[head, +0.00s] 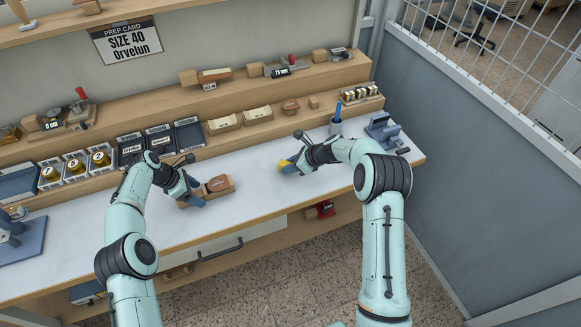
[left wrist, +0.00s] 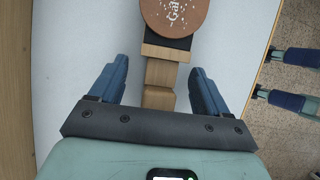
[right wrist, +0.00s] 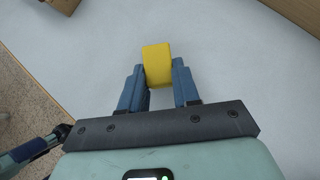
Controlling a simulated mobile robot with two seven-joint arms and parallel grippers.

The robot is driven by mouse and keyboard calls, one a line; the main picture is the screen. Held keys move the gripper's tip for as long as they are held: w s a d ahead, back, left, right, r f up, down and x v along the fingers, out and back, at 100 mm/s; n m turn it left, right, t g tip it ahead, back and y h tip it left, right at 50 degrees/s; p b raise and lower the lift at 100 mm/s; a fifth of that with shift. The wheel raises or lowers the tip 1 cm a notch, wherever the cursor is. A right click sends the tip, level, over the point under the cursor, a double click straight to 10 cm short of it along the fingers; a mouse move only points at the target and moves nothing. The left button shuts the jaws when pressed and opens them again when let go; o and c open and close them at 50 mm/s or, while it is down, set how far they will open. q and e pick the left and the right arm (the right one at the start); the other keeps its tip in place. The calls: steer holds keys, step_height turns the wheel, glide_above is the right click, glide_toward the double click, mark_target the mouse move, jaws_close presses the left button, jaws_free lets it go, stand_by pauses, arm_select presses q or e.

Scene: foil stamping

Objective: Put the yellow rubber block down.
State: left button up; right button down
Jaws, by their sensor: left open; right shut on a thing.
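The yellow rubber block (right wrist: 157,64) is between the blue fingers of my right gripper (right wrist: 159,85) in the right wrist view. It also shows in the head view (head: 284,167), over the right part of the white worktop (head: 262,191); I cannot tell whether it touches the surface. My right gripper is shut on it. My left gripper (head: 190,190) is open around the wooden handle (left wrist: 160,85) of a tool with a brown round piece (left wrist: 174,14) at its far end. In the left wrist view the fingers stand on both sides of the handle, apart from it.
A cup with a blue-handled tool (head: 336,126) and a grey-blue stand (head: 383,131) are at the right end of the worktop. Shelves with wooden trays (head: 224,124) and dark boxes (head: 160,140) run behind.

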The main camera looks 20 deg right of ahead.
steer(key=shift+f, duration=0.6)
steer(key=shift+f, duration=0.1)
steer(key=c, duration=0.8)
jaws_free()
steer(key=shift+r, duration=0.2)
steer(key=v, duration=1.2)
